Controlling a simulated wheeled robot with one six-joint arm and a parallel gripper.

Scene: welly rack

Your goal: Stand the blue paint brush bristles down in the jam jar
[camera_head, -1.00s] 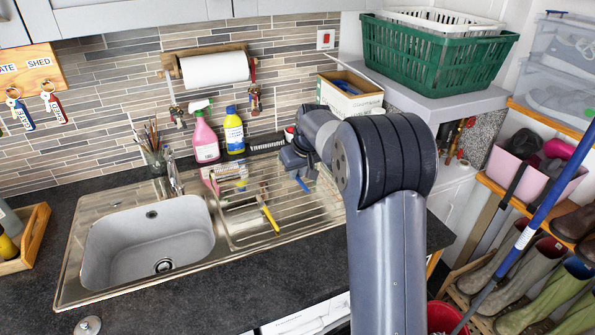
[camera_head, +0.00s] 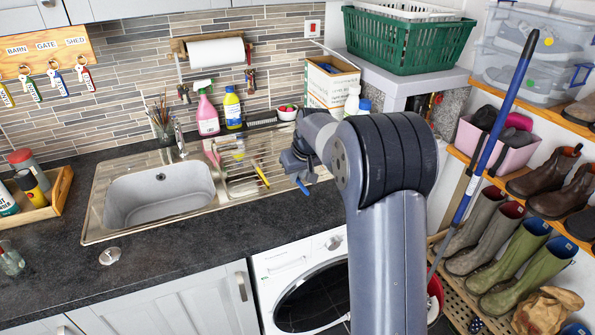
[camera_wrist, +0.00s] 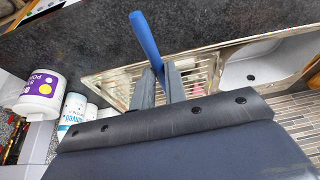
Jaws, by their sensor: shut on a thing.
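My gripper (camera_head: 298,172) is shut on the blue paint brush (camera_head: 303,188), in front of the drainer's right end. In the wrist view, the brush's blue handle (camera_wrist: 146,38) sticks out beyond the fingertips (camera_wrist: 158,72); its bristles are hidden. A glass jar (camera_head: 166,133) with several brushes or sticks standing in it is behind the sink, by the tap, well left of my gripper. It looks like the jam jar. A small clear glass vessel (camera_head: 11,262) stands at the worktop's far left; I cannot tell its kind.
The sink (camera_head: 160,195) and ribbed drainer (camera_head: 245,185) lie left of my gripper. A yellow-handled tool (camera_head: 262,175) lies on the drainer. Pink (camera_head: 207,118) and yellow (camera_head: 233,112) bottles stand behind it. A washing machine (camera_head: 300,280) is below. The dark front worktop (camera_head: 160,240) is mostly clear.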

